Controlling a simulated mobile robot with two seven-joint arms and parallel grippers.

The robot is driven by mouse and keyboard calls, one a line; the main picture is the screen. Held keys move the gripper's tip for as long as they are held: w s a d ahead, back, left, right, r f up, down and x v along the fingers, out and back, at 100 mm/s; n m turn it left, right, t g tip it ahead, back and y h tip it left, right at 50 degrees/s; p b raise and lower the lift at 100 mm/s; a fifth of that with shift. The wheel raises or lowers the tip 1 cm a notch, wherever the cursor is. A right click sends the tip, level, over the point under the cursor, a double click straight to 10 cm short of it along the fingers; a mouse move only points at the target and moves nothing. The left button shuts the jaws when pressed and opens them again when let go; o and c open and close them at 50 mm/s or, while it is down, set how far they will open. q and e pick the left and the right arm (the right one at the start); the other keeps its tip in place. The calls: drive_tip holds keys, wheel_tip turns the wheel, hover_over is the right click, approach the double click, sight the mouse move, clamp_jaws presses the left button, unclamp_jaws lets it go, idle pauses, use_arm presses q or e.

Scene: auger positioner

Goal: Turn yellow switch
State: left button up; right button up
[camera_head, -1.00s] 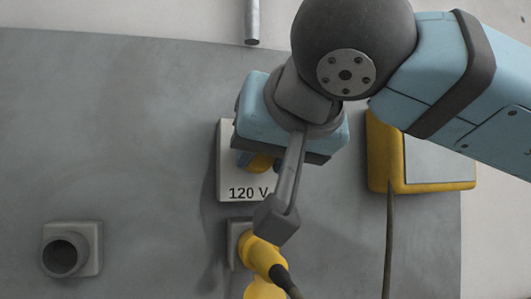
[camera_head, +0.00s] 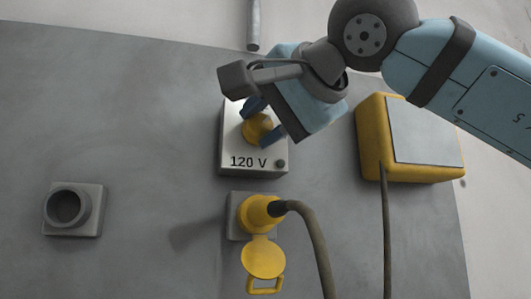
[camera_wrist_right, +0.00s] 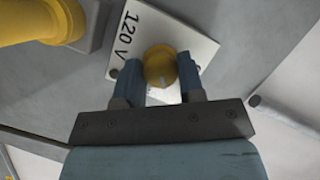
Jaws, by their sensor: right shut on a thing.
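The yellow switch (camera_head: 257,128) is a round knob on a white plate (camera_head: 232,148) marked "120 V", fixed to the grey wall panel. My right gripper (camera_head: 261,120) comes in from the upper right with its two blue fingers on either side of the knob, shut on it. In the right wrist view the yellow switch (camera_wrist_right: 160,66) sits between the fingertips of my right gripper (camera_wrist_right: 158,84), and the white plate (camera_wrist_right: 196,48) appears tilted. The fingers hide part of the knob's sides. My left gripper is not in view.
Below the plate, a yellow plug (camera_head: 258,212) with a dark cable sits in a socket, its yellow cover (camera_head: 263,257) hanging down. A yellow box (camera_head: 372,150) with a grey front is at right. An empty round socket (camera_head: 68,207) is at lower left.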

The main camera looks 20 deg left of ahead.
drive_tip(key=m+b, duration=0.1)
drive_tip(key=b, duration=0.1)
drive_tip(key=m+y+b, duration=0.1)
drive_tip(key=m+b, duration=0.1)
drive_tip(key=b, duration=0.1)
drive_tip(key=shift+f, duration=0.35)
drive_tip(key=m+y+b, duration=0.1)
drive_tip(key=m+b, duration=0.1)
drive_tip(key=b, duration=0.1)
drive_tip(key=shift+t, duration=0.3)
drive_tip(key=m+y+b, duration=0.1)
drive_tip(key=m+b, duration=0.1)
drive_tip(key=b, duration=0.1)
drive_tip(key=shift+r+t, duration=0.2)
drive_tip(key=shift+t, duration=0.1)
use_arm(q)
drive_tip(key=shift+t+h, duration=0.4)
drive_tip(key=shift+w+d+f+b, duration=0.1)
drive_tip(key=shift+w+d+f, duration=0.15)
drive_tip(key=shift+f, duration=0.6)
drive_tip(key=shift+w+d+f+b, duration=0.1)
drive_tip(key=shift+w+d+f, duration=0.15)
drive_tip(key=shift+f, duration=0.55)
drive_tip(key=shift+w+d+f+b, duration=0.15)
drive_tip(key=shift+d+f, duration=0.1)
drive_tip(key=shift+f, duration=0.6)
use_arm(e)
drive_tip(key=shift+r+m, duration=0.15)
drive_tip(key=shift+m, duration=0.25)
drive_tip(key=shift+d, duration=0.1)
